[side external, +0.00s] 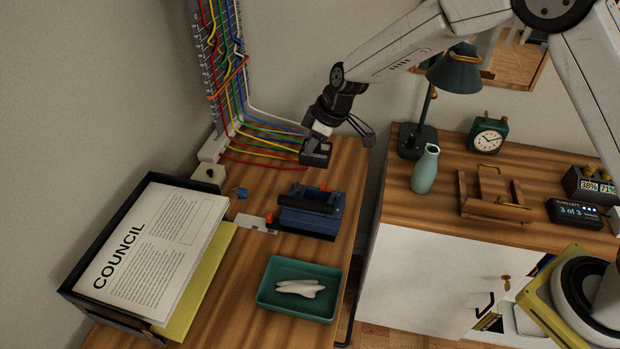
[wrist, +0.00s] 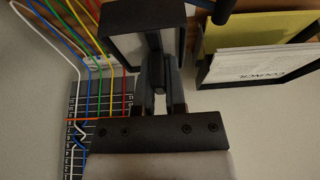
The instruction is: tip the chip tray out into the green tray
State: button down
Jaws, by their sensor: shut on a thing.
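My gripper (side external: 320,137) is over the back of the desk, beside the coloured cables. It is shut on a small dark tray (side external: 316,156), which I take to be the chip tray. In the wrist view the fingers (wrist: 160,92) pinch this black-walled tray (wrist: 114,17) at its near side; a pale grey area shows inside its walls. I cannot make out any chips, nor whether the tray touches the desk. The green tray (side external: 267,299) lies at the desk's front, well apart from my gripper, with white elongated pieces (side external: 299,288) in it.
A blue device (side external: 312,222) with a black bar stands between my gripper and the green tray. A black paper tray (side external: 85,268) with printed sheets (side external: 160,255) fills the left. Coloured cables (side external: 262,145) run down the wall. A vase (side external: 425,170) and lamp (side external: 457,70) stand on the right-hand cabinet.

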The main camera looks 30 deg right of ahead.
jog(key=s+a+f+n+g, duration=0.1)
jog(key=s+a+n+g, duration=0.2)
jog(key=s+a+n, duration=0.4)
jog(key=s+a+f+n+g, duration=0.2)
jog(key=s+a+n, duration=0.4)
jog(key=s+n, duration=0.5)
jog(key=shift+s+a+g, duration=0.4)
jog(key=shift+s+g, duration=0.2)
jog(key=shift+f+h, duration=0.1)
jog(key=shift+h, duration=0.2)
notch_tip(320, 180, down, 6)
jog(key=s+a+m+t+h, duration=0.1)
jog(key=a+t+h, duration=0.1)
jog(key=t+h, duration=0.8)
jog(key=shift+f+t+h, duration=0.15)
jog(key=shift+t+h, duration=0.25)
jog(key=shift+h, duration=3.7)
jog(key=shift+d, duration=0.1)
